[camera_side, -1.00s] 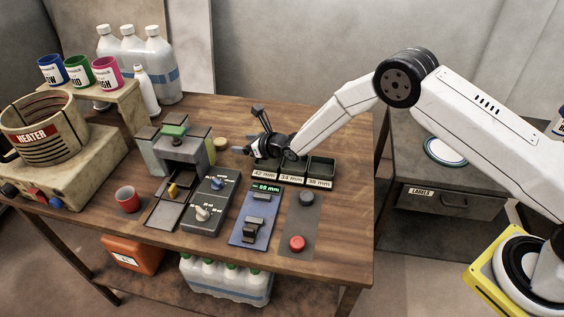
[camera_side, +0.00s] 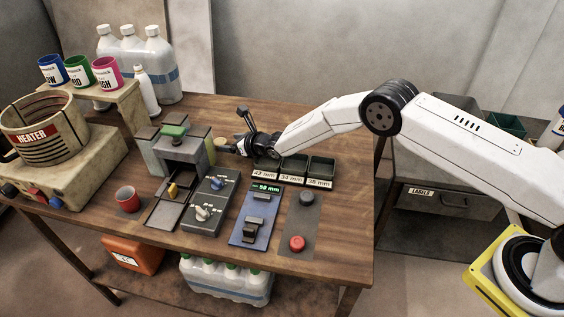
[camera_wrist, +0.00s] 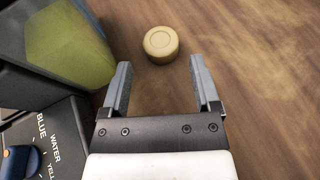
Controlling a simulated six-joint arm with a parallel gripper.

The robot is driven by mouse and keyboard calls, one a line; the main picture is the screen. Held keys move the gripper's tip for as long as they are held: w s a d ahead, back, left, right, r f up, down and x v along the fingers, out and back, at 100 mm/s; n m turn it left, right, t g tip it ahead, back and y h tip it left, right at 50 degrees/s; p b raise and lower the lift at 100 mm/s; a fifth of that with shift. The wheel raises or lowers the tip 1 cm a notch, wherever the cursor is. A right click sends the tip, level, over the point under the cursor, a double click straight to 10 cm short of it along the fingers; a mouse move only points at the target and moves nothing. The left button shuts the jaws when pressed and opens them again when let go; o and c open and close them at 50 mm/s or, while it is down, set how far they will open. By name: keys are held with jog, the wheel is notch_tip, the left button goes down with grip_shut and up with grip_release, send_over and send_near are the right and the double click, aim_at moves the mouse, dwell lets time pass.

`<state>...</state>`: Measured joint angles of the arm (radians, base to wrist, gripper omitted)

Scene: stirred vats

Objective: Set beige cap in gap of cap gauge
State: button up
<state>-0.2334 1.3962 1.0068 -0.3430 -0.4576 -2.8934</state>
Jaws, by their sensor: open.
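The beige cap (camera_wrist: 161,43) lies on the wooden table, just beyond and between my open fingertips in the wrist view. In the side view the cap (camera_side: 221,143) sits beside the grey machine, right by my gripper (camera_side: 236,147). My gripper (camera_wrist: 160,88) is open and empty, with the cap apart from both fingers. The cap gauge (camera_side: 254,220) is a blue plate with dark jaws and a green readout of 69 mm, nearer the front of the table. No cap shows in its gap.
A grey machine with a green top (camera_side: 174,131) stands close to the left of my gripper. A dial panel (camera_side: 207,203) lies in front of it. Three labelled bins (camera_side: 293,170) are to the right. Red and dark buttons (camera_side: 297,243) are at front right.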

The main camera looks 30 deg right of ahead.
aim_at(222, 142)
jog(key=shift+w+f, duration=0.15)
jog(key=shift+x, duration=1.65)
jog(key=shift+w+a+f, duration=0.15)
jog(key=shift+w+a, duration=0.1)
jog(key=shift+w, duration=0.15)
jog(key=shift+w, duration=0.2)
grip_shut()
